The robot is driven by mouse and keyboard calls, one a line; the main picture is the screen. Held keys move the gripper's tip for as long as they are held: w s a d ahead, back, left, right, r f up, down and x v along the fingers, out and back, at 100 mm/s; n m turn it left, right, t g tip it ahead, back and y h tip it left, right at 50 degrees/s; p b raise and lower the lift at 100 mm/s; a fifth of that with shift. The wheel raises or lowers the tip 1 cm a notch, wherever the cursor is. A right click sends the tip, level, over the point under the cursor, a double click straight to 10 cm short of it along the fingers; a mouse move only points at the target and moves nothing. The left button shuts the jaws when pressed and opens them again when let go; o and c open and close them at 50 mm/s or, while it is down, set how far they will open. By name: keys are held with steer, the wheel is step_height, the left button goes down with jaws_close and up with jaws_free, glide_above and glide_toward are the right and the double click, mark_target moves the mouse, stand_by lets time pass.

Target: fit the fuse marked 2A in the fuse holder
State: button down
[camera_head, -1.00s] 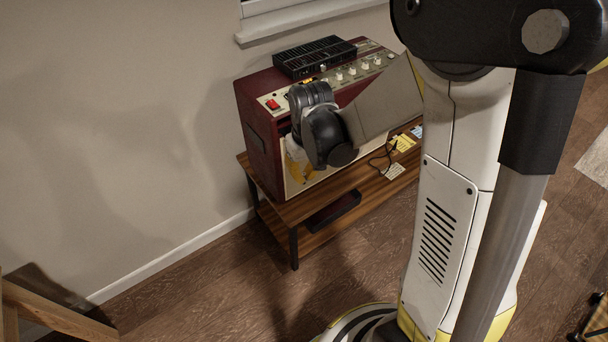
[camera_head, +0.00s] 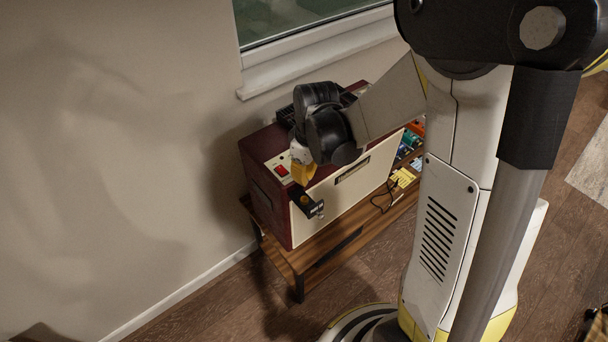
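The amplifier, a maroon box with a cream front (camera_head: 360,185), stands on a wooden bench. A red switch (camera_head: 282,170) shows on its top panel at the left end. My gripper (camera_head: 308,207) hangs below my yellow wrist part, at the left end of the cream front. It looks dark and small, and I cannot tell whether its fingers are open, whether they hold anything, or whether they touch the amplifier. I cannot make out the fuse marked 2A or the fuse holder. My arm hides much of the top panel.
Yellow cards (camera_head: 403,178) and a dark cable lie on the bench (camera_head: 285,262) at the right. Small coloured items (camera_head: 412,138) are behind them. A black box (camera_head: 286,116) on the amplifier is mostly hidden by my arm. A window sill (camera_head: 300,66) runs above. The floor left of the bench is clear.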

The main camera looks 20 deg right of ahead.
steer(key=shift+s+f+b, duration=0.15)
steer(key=shift+f+b, duration=0.35)
steer(key=shift+f, duration=0.3)
steer(key=b, duration=0.3)
glide_above(303, 201)
step_height(303, 201, down, 4)
steer(key=shift+s+d+f, duration=0.15)
steer(key=shift+f+b, duration=0.75)
steer(key=shift+b, duration=0.4)
stand_by(0.6)
steer(key=c, duration=1.1)
jaws_free()
steer(key=shift+r, duration=0.1)
steer(key=shift+r+p, duration=3)
steer(key=shift+r, duration=1)
